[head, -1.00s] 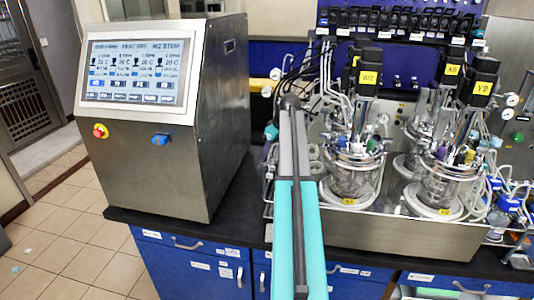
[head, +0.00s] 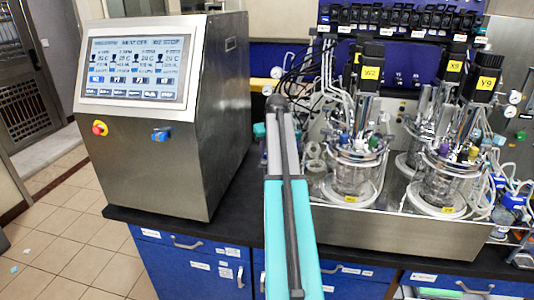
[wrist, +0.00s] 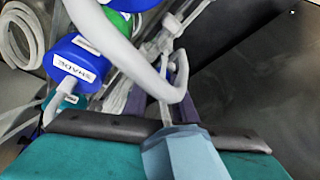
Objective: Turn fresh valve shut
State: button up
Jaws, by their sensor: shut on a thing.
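In the wrist view my gripper (wrist: 163,105) has its two dark purplish fingers close together around a slim pale grey piece. I take this piece to be the fresh valve (wrist: 166,108), but no label on it is readable. The piece runs up between the fingers, and a thick white tube loops over it and hides part of it. A faceted blue-grey block (wrist: 185,155) lies at the bottom centre, in front of the teal gripper body. In the head view my teal and grey arm reaches to the bench and hides the gripper and the valve.
Beside the fingers are a blue round cap with a white label (wrist: 78,62), a green cap (wrist: 120,20) and coiled white tubing (wrist: 22,35). The head view shows a steel control cabinet (head: 180,185) left of the arm and glass reactors (head: 355,170) close on its right.

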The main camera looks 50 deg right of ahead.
jog(key=m, duration=0.2)
jog(key=m+g+h, duration=0.1)
jog(key=m, duration=0.1)
jog(key=m+h+b, duration=0.1)
jog(key=m, duration=0.1)
jog(key=shift+w+a+g, duration=0.15)
jog(key=shift+w+g, duration=0.1)
jog(key=shift+g, duration=0.05)
jog(key=shift+w+m+g+h+b, duration=0.15)
jog(key=shift+m+g, duration=0.25)
jog(key=shift+m, duration=0.8)
jog(key=shift+s+m+g+h+b, duration=0.15)
jog(key=shift+m+g, duration=0.25)
jog(key=shift+m, duration=0.8)
jog(key=shift+w, duration=0.1)
jog(key=o, duration=1)
jog(key=shift+o, duration=0.2)
jog(key=shift+a, duration=0.1)
jog(key=shift+r, duration=0.1)
